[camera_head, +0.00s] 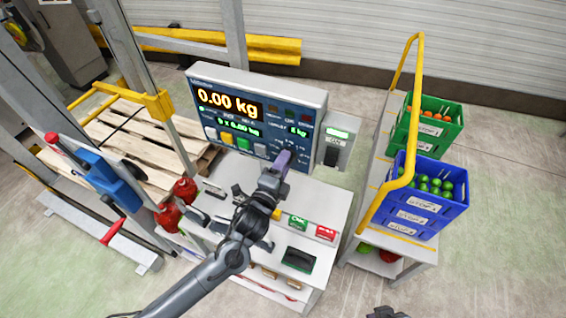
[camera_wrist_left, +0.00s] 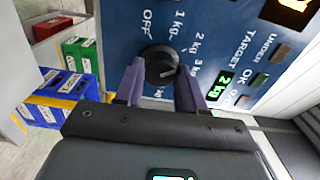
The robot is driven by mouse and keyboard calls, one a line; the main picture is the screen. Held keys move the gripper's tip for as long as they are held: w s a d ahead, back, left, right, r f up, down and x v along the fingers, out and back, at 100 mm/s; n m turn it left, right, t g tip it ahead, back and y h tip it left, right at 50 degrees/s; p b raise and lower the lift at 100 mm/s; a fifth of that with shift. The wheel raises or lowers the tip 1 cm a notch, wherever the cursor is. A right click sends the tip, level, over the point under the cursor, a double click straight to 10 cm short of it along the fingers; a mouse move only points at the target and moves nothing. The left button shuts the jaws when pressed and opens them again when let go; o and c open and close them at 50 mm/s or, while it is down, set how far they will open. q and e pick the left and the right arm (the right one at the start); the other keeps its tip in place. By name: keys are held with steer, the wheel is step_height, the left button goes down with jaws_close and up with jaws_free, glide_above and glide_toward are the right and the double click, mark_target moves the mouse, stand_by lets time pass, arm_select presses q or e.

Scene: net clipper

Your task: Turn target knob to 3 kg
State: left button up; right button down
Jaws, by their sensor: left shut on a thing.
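The black round target knob (camera_wrist_left: 157,60) is on the blue panel of the weighing console (camera_head: 310,97). Around it are the printed labels OFF, 1 kg, 2 kg and 3 kg. A small green target display (camera_wrist_left: 221,86) reads 2 kg in the left wrist view. My left gripper (camera_head: 284,160) is at the lower right of the panel; in the wrist view its purple fingers (camera_wrist_left: 159,68) are on both sides of the knob, shut on it. A light mark shows on the knob; its exact label I cannot tell. A dark piece, perhaps my right gripper (camera_head: 385,312), shows at the bottom edge.
The main display (camera_head: 228,102) reads 0.00 kg. Colored buttons (camera_head: 243,143) sit below it. A grey switch box (camera_head: 336,142) stands right of the console. Blue crates (camera_head: 425,208) and green crates (camera_head: 432,125) stand on a yellow-railed cart at right. Red clippers (camera_head: 180,195) are at left.

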arm_select(q)
steer(key=m, duration=0.3)
steer(key=shift+m+p, duration=0.35)
steer(key=shift+m, duration=1.05)
steer(key=o, duration=1)
steer(key=shift+o, duration=0.2)
steer(key=shift+s, duration=0.1)
steer(key=b+v, duration=0.1)
steer(key=v, duration=0.9)
steer(key=shift+s+a+b, duration=0.15)
steer(key=shift+s+b, duration=0.15)
steer(key=shift+b, duration=0.05)
